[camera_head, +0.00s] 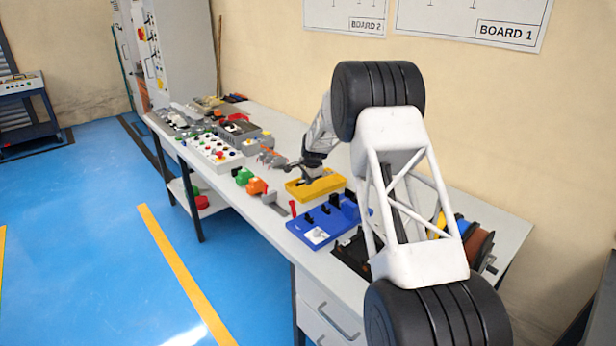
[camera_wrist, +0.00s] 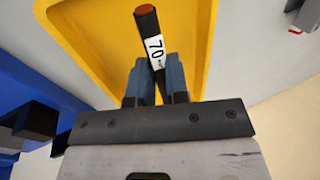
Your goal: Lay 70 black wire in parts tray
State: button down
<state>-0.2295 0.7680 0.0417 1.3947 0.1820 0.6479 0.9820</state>
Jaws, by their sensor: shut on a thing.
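In the wrist view, my gripper (camera_wrist: 157,80) is shut on a short black wire (camera_wrist: 147,22) with a white label reading 70 and a copper-coloured end. The wire stands out between the fingers and is slightly tilted in the picture. Behind it is the yellow parts tray (camera_wrist: 95,30), and the wire and fingers are over its inside. In the head view, the yellow tray (camera_head: 333,181) lies on the bench, with my gripper (camera_head: 312,176) at it. The wire is too small to make out there. I cannot tell whether the wire touches the tray floor.
A blue fixture (camera_head: 318,228) with black posts stands on the near side of the tray. Green and orange parts (camera_head: 250,182) lie to the left. A control panel with buttons (camera_head: 215,150) is farther back. Wire spools (camera_head: 477,243) stand at the right.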

jog(key=shift+f, duration=0.3)
jog(key=c, duration=1)
grip_release()
jog(key=shift+c, duration=0.2)
jog(key=v, duration=0.8)
